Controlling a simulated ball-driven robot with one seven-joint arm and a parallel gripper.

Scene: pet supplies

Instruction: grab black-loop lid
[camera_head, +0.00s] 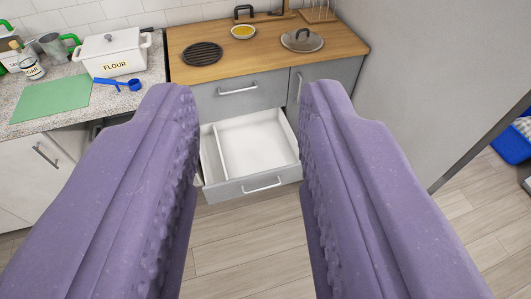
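No part of the lid is hidden by the fingers.
Below the counter, a white drawer (258,145) stands pulled open and empty. A black round trivet (202,54), a yellow-filled bowl (243,32) and a white FLOUR container (113,52) stand on the counters. A grey wall panel (410,80) rises at right. Floor in front is clear.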

